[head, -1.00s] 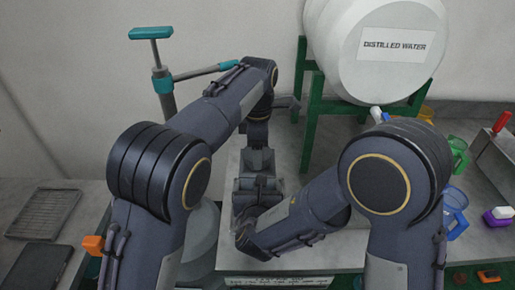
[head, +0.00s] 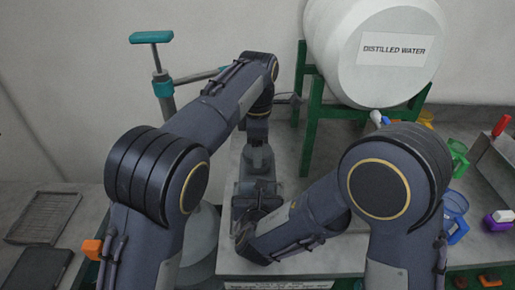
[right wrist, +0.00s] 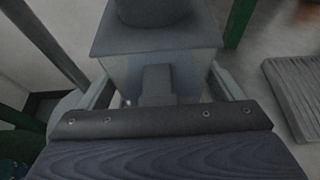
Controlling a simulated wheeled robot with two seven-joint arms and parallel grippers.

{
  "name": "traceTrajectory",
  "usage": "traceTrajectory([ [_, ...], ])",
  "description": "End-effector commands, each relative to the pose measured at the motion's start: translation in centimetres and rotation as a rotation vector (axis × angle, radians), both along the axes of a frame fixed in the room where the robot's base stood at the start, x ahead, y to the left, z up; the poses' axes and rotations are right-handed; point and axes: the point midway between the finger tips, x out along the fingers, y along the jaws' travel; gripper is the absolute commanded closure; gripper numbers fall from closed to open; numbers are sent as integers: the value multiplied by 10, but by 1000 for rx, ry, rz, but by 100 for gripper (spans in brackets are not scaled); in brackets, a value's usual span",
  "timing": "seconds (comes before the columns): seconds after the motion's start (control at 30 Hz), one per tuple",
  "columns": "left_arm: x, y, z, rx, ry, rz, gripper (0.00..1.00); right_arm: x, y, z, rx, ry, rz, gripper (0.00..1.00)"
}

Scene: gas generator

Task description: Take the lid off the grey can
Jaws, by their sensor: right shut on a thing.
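My left gripper (head: 258,160) points down over the middle of the bench in the head view. Its fingertips are hidden, so I cannot tell if it is open or shut. My right gripper (head: 258,193) comes in from the front right, just below it. In the right wrist view its two fingers stand on either side of a grey box-shaped body, which seems to be the grey can (right wrist: 192,68), and are shut on it. A wider flat grey square piece with a round part above it sits over this body. I cannot tell whether that is the lid or part of my left gripper.
A white distilled water tank (head: 375,50) stands on a green frame (head: 311,110) behind. A teal-handled pump (head: 160,75) is at back left. A blue cup (head: 454,213), a green cup (head: 458,155) and a purple-white item (head: 498,220) are at right. Dark trays (head: 42,218) lie at left.

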Motion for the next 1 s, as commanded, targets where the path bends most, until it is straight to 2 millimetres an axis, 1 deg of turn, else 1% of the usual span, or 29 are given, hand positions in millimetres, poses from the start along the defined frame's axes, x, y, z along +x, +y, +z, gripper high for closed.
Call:
traceTrajectory([
  [0.27, 0, 0, 1, 0, 0, 0, 59, 0, 0, 0, 0, 0, 0, 77],
  [0.37, 1, 0, 9, -1, -3, 0, 59, 0, 0, 0, 0, 0, 0, 77],
  [0.5, 1, 0, 27, -1, -3, -1, 59, 0, 0, 0, 0, 0, 0, 77],
  [0.6, 1, 0, 37, -1, -2, -1, 59, 0, 0, 0, 0, 0, 0, 77],
  [0.7, 0, 0, 40, 0, 0, 0, 59, 0, 0, 0, 0, 0, 0, 77],
  [0.87, 0, 0, 40, 0, 0, 0, 59, 0, 0, 0, 0, 0, 0, 77],
  [0.9, 0, 0, 40, 0, 0, 0, 59, 0, 0, 0, 0, 0, 0, 11],
  [1.0, 0, 0, 40, 0, 0, 0, 59, 0, 0, 0, 0, 0, 0, 0],
])
